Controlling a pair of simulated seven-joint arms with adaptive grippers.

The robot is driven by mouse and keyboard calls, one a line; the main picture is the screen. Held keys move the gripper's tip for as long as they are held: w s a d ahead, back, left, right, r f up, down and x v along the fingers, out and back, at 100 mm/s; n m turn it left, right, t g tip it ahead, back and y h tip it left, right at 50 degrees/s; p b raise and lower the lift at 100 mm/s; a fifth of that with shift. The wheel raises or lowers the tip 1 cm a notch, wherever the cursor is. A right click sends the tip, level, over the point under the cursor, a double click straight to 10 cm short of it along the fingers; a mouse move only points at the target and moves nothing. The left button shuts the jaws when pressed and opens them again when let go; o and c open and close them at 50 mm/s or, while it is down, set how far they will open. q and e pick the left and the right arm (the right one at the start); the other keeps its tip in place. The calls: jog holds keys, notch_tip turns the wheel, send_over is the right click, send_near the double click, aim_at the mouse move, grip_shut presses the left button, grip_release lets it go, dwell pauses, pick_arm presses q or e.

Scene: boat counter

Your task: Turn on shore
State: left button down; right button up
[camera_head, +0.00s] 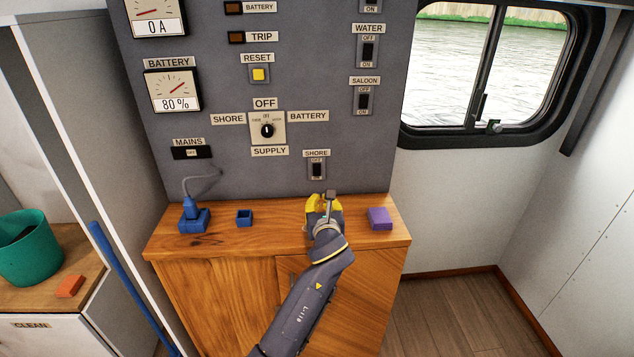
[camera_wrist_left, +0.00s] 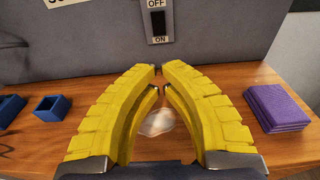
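The small black SHORE switch (camera_head: 317,170) is low on the grey panel, with OFF above it and ON below. It also shows at the top of the left wrist view (camera_wrist_left: 158,22); I cannot tell its position surely. My left gripper (camera_head: 323,204) is just below and in front of it, over the counter. In the left wrist view its yellow fingertips (camera_wrist_left: 160,76) nearly meet, with a thin gap and nothing held, apart from the switch. The SUPPLY knob (camera_head: 267,130), between SHORE and BATTERY labels, seems to point up at OFF. My right gripper is not in view.
On the wooden counter (camera_head: 275,235) are a blue plug (camera_head: 193,217) with a cable, a small blue box (camera_head: 244,217) and a purple block (camera_head: 380,219). A glassy blob (camera_wrist_left: 157,122) shows between the fingers. The SALOON switch (camera_head: 364,101) is higher up.

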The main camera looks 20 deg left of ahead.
aim_at(317, 177)
pick_arm(q)
jog(key=x, duration=1.3)
jog(key=shift+w+a, duration=0.15)
jog(key=shift+w, duration=0.1)
jog(key=shift+w, duration=0.15)
jog(key=shift+w+a+f, duration=0.1)
jog(key=shift+w+a, duration=0.15)
jog(key=shift+a, duration=0.1)
jog(key=shift+d, duration=0.25)
jog(key=shift+s+d+f, duration=0.1)
jog(key=shift+s+d, duration=0.15)
jog(key=shift+s, duration=0.25)
jog(key=s+d, duration=0.1)
jog(key=s, duration=0.3)
jog(key=s+d+f, duration=0.1)
jog(key=s+d, duration=0.1)
jog(key=s, duration=0.2)
jog(key=s+d, duration=0.1)
jog(key=s, duration=0.3)
jog(key=shift+d+f, duration=0.25)
